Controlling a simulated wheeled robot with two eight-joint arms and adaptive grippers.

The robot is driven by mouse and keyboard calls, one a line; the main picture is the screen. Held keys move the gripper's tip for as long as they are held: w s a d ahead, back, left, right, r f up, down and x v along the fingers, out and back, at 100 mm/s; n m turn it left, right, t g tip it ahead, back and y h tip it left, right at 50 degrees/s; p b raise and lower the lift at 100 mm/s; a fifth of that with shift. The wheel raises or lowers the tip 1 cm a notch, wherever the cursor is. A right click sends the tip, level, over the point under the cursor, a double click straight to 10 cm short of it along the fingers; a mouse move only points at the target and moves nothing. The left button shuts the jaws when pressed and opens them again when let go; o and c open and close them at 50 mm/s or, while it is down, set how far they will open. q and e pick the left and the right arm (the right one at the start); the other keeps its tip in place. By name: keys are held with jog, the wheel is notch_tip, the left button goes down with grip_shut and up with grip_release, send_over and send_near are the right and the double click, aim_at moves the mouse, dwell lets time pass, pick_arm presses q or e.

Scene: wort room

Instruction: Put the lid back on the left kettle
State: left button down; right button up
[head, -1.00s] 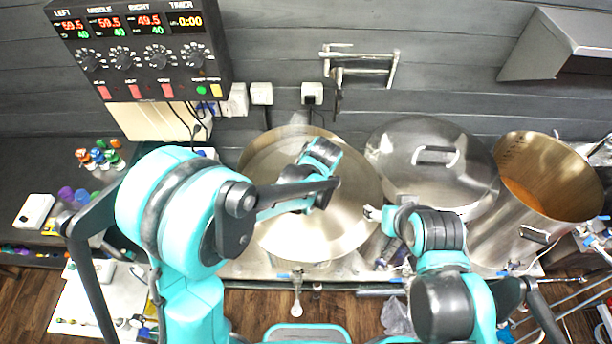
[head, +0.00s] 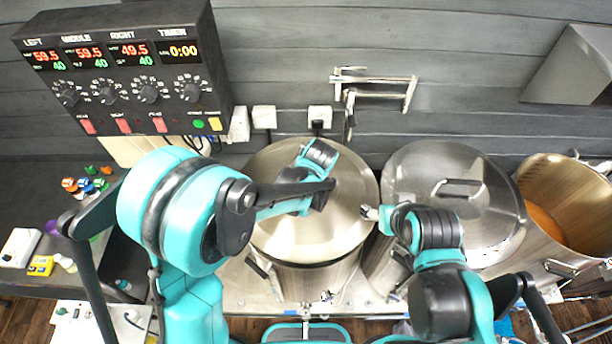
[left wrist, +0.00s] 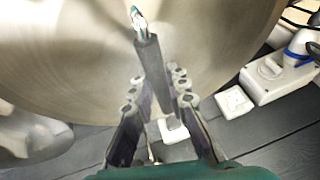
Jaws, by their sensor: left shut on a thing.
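The left kettle (head: 305,283) is a steel pot at the middle of the head view. Its round steel lid (head: 280,225) lies over its top, roughly lined up with it; I cannot tell whether the rim touches all round. My left gripper is mostly hidden behind its own wrist in the head view. In the left wrist view my left gripper (left wrist: 157,82) is shut on the dark bar handle (left wrist: 150,62) of the lid (left wrist: 75,60). My right gripper (head: 370,212) is beside the lid's right edge; its jaws are too small to read.
The middle kettle (head: 420,175) stands close on the right with its lid on. The right kettle (head: 590,215) is open with amber liquid. A control panel (head: 120,65) and wall sockets (head: 320,117) are behind. Small bottles stand on the left counter (head: 30,180).

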pick_arm(q)
jog(key=shift+w+f+b, duration=0.15)
jog(key=shift+f+b, duration=2.3)
jog(key=shift+f, duration=0.95)
jog(key=c, duration=1.4)
grip_release()
jog(key=v, duration=1.2)
